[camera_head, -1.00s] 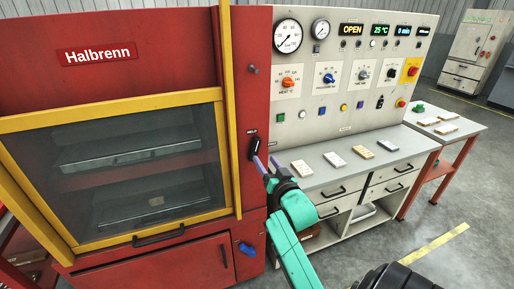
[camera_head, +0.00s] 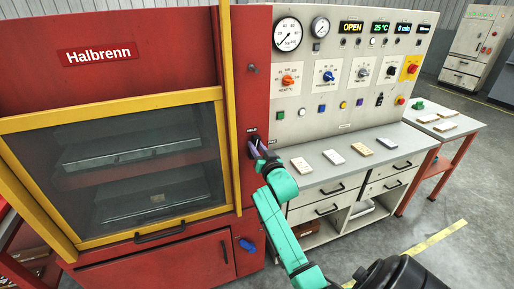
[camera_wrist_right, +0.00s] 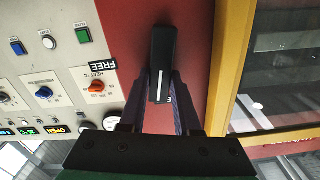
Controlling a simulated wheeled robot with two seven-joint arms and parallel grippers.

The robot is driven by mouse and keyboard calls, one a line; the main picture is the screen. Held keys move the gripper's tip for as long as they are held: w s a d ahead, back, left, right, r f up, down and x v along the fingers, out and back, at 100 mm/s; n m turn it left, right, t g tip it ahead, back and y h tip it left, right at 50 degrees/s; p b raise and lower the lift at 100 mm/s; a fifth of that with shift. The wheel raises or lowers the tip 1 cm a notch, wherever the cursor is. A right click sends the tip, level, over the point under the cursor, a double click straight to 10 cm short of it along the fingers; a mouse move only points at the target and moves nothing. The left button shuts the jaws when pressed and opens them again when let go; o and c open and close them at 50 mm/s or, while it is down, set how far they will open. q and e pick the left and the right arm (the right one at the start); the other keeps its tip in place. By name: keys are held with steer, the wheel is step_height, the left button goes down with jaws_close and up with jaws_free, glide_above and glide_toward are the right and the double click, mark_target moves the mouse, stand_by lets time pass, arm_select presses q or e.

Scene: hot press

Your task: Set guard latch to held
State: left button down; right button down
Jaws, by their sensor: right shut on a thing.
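The guard latch (camera_head: 252,140) is a small black handle on the red post right of the yellow-framed guard. A label above it seems to read HELD, and a FREE label sits to its right in the head view. In the right wrist view the black handle (camera_wrist_right: 163,50) has a white line and lies between the two purple fingers. My right gripper (camera_head: 259,150) is shut on the handle; it also shows in the right wrist view (camera_wrist_right: 162,88). Fingers partly hide the handle in the head view, so its exact angle is hard to tell. My left gripper is out of view.
The yellow-framed guard window (camera_head: 120,155) stands left of the latch. The control panel (camera_head: 345,110) with knobs and buttons is at right. Several small plates lie on the grey counter (camera_head: 400,153). A blue handle (camera_head: 247,246) sits lower on the red cabinet.

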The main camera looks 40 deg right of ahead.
steer(key=n, duration=0.2)
steer(key=shift+w+a+n, duration=0.1)
steer(key=shift+a+n, duration=0.15)
steer(key=shift+n, duration=0.05)
steer(key=c, duration=0.6)
jaws_free()
steer(key=b+v, duration=0.2)
steer(key=v, duration=1.2)
steer(key=shift+s+a+b, duration=0.1)
steer(key=shift+s+b, duration=0.15)
steer(key=shift+b, duration=0.05)
